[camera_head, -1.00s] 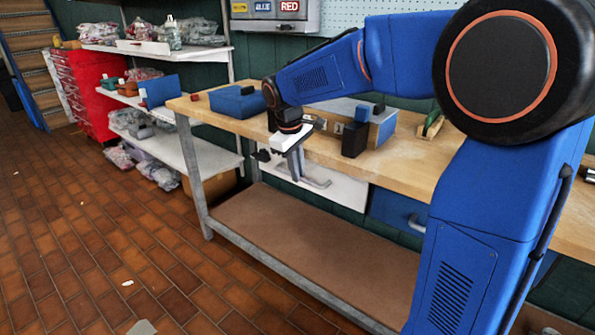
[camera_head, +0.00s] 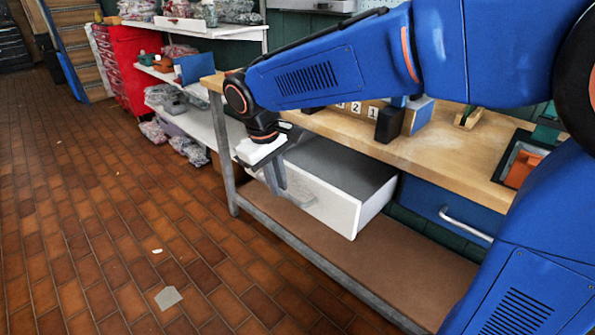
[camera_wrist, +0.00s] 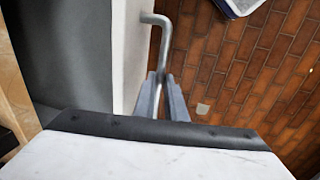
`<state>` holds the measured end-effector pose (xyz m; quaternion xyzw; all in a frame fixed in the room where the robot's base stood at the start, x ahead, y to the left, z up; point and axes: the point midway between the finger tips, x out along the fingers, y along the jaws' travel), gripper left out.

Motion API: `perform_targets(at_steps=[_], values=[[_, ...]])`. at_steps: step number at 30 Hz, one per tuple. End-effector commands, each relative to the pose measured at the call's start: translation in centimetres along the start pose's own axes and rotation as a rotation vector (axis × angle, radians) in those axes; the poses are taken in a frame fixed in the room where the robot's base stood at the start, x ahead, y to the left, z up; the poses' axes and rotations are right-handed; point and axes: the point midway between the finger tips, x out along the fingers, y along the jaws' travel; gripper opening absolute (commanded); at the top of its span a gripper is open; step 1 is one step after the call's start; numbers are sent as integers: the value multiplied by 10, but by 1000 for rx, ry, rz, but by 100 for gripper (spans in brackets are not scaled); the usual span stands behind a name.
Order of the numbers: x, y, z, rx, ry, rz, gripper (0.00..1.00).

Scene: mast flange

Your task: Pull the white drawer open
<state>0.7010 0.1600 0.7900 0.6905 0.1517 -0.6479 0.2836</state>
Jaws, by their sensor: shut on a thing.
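The white drawer (camera_head: 322,205) is pulled well out from under the workbench, and its grey interior (camera_head: 335,165) shows in the head view. Its front also shows at the upper left of centre in the wrist view (camera_wrist: 126,60). My gripper (camera_head: 277,190) is at the left part of the drawer front. In the wrist view its two fingers (camera_wrist: 168,98) are closed around the grey metal bar handle (camera_wrist: 163,40). In the head view most of the handle is hard to make out behind the fingers.
A blue drawer (camera_head: 430,205) with its own handle is shut to the right. The wooden benchtop (camera_head: 450,150) holds a black block (camera_head: 390,124) and other items. A brown lower shelf (camera_head: 290,225) lies below. The tiled floor (camera_head: 100,220) in front is clear except for small scraps.

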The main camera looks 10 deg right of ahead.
Motion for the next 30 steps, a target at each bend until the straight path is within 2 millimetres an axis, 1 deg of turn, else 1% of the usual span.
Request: perform_targets(at_steps=[1,6,12,18,27,28,29,30], values=[[-3,-12,0,-6,1,0,0],[-8,-39,0,-4,1,0,0],[-12,-57,0,-1,1,0,0],[-13,-63,0,1,1,0,0],[-13,-63,-1,1,2,0,0],[-13,-63,-1,1,2,0,13],[-13,-63,-1,1,2,0,19],[-13,-63,-1,1,2,0,19]])
